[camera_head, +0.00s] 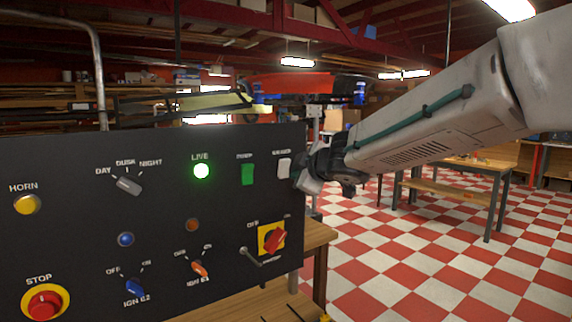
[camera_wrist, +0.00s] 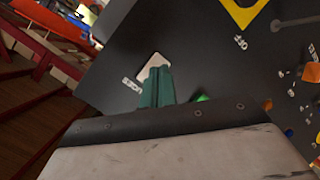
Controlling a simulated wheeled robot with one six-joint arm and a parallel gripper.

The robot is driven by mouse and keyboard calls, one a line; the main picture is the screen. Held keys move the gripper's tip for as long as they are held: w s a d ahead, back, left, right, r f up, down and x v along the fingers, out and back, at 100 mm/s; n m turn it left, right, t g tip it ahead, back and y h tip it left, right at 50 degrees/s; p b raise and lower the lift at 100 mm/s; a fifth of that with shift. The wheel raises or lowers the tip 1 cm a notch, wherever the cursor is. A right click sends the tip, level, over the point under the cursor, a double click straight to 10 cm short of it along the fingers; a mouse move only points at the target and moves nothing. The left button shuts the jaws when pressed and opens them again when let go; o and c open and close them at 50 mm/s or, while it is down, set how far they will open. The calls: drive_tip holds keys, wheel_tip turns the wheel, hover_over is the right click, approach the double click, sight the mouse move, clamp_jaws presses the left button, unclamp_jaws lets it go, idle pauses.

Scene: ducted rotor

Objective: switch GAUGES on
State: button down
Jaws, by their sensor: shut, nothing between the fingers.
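The GAUGES switch is a white rocker (camera_head: 284,168) at the upper right of the black panel (camera_head: 70,240); its label above is too small to read surely. It also shows in the wrist view (camera_wrist: 154,61), partly covered by my fingers. My gripper (camera_head: 301,181) is at the panel's right edge, just right of the rocker. In the wrist view my teal fingers (camera_wrist: 156,78) are shut and empty, with their tips over the rocker's lower part. I cannot tell whether they touch it. Whether the rocker is on or off is unclear.
A green rocker (camera_head: 247,174) sits close to the left of the white one. A red rotary switch on a yellow plate (camera_head: 272,240) is below. A lit green LIVE lamp (camera_head: 201,171) is further left. Right of the panel is open checkered floor (camera_head: 400,270) with a workbench (camera_head: 460,163).

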sight(285, 168)
drive_tip(key=shift+w+a+r, duration=0.4)
drive_tip(key=shift+w+a, duration=0.05)
drive_tip(key=shift+w, duration=0.2)
drive_tip(key=shift+w, duration=0.1)
idle(1.6)
drive_tip(key=shift+w+a+r, duration=0.2)
drive_tip(key=shift+w+a+r, duration=0.15)
drive_tip(key=shift+w+a, duration=0.1)
drive_tip(key=shift+w, duration=0.1)
idle(0.8)
drive_tip(key=shift+s, duration=0.1)
drive_tip(key=shift+s+d+f, duration=0.35)
drive_tip(key=shift+s+d, duration=0.1)
drive_tip(key=shift+s, duration=0.15)
drive_tip(key=s+d+f, duration=0.1)
drive_tip(key=s, duration=0.1)
drive_tip(key=s+d+f, duration=0.1)
drive_tip(key=shift+s+d+f, duration=0.1)
drive_tip(key=shift+s+d, duration=0.2)
drive_tip(key=shift+s, duration=0.1)
idle(0.3)
